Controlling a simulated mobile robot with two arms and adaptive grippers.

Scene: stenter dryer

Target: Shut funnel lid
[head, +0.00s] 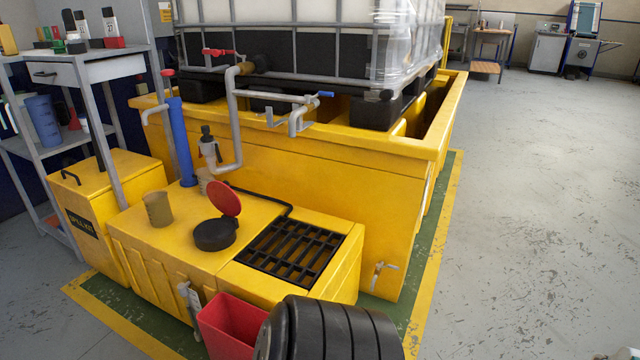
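The funnel (215,235) is a round black bowl set on top of the yellow cabinet (150,245), left of the grate. Its round red lid (224,199) stands open, tilted up and hinged at the back edge of the funnel. The inside of the funnel shows dark. Neither of my grippers is in view, and nothing touches the lid.
A beige cup (158,209) stands left of the funnel. A blue pipe (181,142) and grey tap pipes (235,120) rise behind it. A black grate (294,251) lies right. A red bin (230,325) and black ribbed drum-like object (335,330) stand in front.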

